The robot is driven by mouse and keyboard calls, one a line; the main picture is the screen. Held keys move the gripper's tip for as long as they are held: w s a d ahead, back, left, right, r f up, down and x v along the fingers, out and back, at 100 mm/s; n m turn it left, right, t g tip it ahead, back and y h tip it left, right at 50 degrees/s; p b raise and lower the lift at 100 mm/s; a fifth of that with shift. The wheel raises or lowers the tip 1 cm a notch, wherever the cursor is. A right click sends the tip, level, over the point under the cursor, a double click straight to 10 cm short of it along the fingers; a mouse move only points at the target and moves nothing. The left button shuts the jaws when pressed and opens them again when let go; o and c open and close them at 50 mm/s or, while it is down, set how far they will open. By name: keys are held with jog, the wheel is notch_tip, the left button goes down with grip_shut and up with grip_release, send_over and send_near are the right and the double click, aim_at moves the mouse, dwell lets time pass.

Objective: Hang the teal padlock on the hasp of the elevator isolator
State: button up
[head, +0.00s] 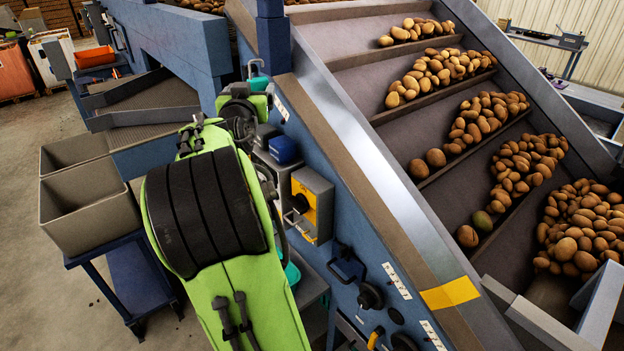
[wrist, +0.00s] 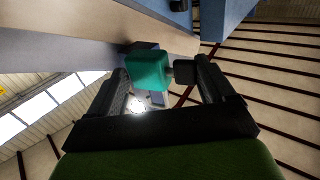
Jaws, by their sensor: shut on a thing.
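The teal padlock (wrist: 148,70) sits between the fingertips of my gripper (wrist: 164,70) in the wrist view, and the gripper is shut on it. In the head view a teal part (head: 257,83) shows just beyond my wrist, high beside the machine's blue frame; my arm hides most of the gripper there. A grey isolator box with a yellow face (head: 312,205) and dark handle is on the blue side panel, below and right of my wrist. A metal loop, perhaps the hasp, shows at its lower left. The padlock is apart from this box.
A blue block (head: 284,150) sits on grey boxes just above the isolator. The sloping elevator (head: 345,62) with potatoes rises to the right. Grey bins (head: 85,215) stand left of my arm. A teal object (head: 291,273) is partly hidden behind my arm. Open floor lies far left.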

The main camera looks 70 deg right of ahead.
jog(key=s+d+r+m+g+h, duration=0.1)
jog(key=s+d+r+m+g, duration=0.15)
jog(key=s, duration=0.35)
jog(key=s+d+r+m+g, duration=0.1)
jog(key=s+d+r+g, duration=0.15)
jog(key=s, duration=0.25)
jog(key=b, duration=0.6)
send_over(306, 184)
jog(key=shift+n, duration=0.25)
notch_tip(306, 184, down, 23)
jog(key=shift+d+f, duration=0.1)
jog(key=shift+f, duration=0.1)
notch_tip(306, 184, down, 4)
jog(key=shift+b, duration=0.85)
jog(key=shift+r, duration=0.15)
jog(key=o, duration=0.9)
